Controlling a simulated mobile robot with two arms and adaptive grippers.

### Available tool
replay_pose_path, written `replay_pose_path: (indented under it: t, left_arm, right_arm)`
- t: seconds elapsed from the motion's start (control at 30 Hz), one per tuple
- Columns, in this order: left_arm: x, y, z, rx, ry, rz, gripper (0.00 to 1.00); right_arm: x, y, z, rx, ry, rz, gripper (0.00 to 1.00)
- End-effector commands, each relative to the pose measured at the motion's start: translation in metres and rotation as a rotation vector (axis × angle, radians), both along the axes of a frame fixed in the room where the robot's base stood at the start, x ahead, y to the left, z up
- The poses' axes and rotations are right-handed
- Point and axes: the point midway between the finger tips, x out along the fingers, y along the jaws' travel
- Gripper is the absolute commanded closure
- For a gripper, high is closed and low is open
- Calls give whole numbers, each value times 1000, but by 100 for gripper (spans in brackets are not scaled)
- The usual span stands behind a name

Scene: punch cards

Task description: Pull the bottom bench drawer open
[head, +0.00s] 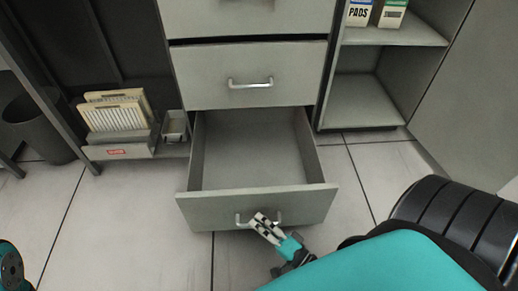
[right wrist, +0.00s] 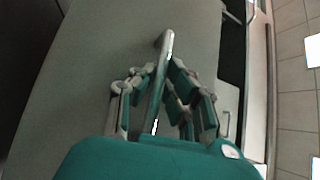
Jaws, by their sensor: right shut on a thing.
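The bottom bench drawer (head: 258,207) stands pulled well out of the grey bench, and its empty interior shows. Its silver bar handle (head: 242,219) is on the front panel. My right gripper (head: 262,222) is at the handle, its fingers shut around the bar. In the right wrist view the handle (right wrist: 166,45) runs between the two fingers of my right gripper (right wrist: 163,85), with the grey drawer front behind it. Of my left arm only a dark and teal part shows at the lower left edge of the head view; its gripper is out of the picture.
The drawer above (head: 250,76) is shut. On the left, a low rack (head: 118,152) holds cream cards, beside a small grey bin (head: 175,127) and a dark waste bin (head: 38,128). Open shelves (head: 362,101) stand on the right. The tiled floor (head: 110,225) before the drawer is clear.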

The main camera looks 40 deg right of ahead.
Motion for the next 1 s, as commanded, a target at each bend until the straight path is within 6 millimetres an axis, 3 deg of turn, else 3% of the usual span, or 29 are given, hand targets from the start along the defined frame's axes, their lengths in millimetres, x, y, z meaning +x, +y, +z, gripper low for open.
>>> replay_pose_path:
  t: [0.5,0.53,0.7,1.0]
  left_arm:
    - [2,0,-2,-1,8,-1,60]
    - [2,0,-2,-1,8,-1,60]
    - [2,0,-2,0,9,-1,60]
    - [1,0,-1,-1,8,1,60]
  right_arm:
    - [-8,2,-6,-7,15,-2,100]
    - [-8,2,-6,-7,16,-2,90]
    - [-8,2,-5,-5,12,-1,68]
    - [-7,3,-1,-2,5,-1,66]
